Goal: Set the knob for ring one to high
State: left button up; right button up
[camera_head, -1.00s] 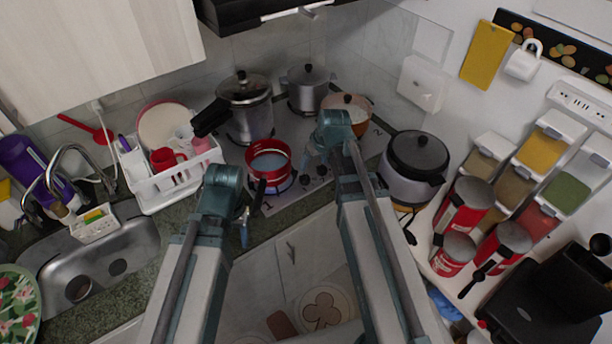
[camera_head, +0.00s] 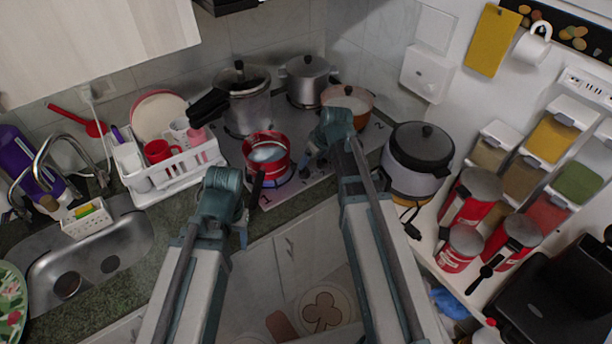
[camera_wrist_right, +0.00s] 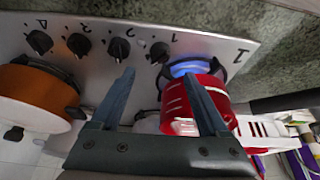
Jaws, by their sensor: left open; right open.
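The stove (camera_head: 325,182) stands in the corner with several pots on it. Ring one, marked by a large 1 on the panel (camera_wrist_right: 222,45), has a blue glow under the red pot (camera_head: 281,154). In the right wrist view several black knobs line the panel edge; the knob nearest the large 1 (camera_wrist_right: 160,52) is just beyond my fingertips. My right gripper (camera_wrist_right: 147,72) is open and empty, apart from that knob, with the red pot (camera_wrist_right: 195,105) behind one finger. My left gripper (camera_head: 241,228) is open, hanging in front of the counter. The knobs are hard to see in the head view.
An orange pot (camera_head: 349,98) and steel pots (camera_head: 307,80) stand on the stove. A rice cooker (camera_head: 418,158) is to the right. A white dish rack (camera_head: 172,178) is to the left. The red pot's dark handle (camera_head: 257,190) points toward my left gripper.

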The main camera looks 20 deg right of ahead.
aim_at(305, 171)
jog(key=b+x, duration=0.6)
jog(key=x, duration=0.2)
jog(key=shift+f+b, duration=0.3)
jog(key=shift+b, duration=0.1)
jog(key=shift+r, duration=0.1)
jog(key=c, duration=1.2)
grip_shut()
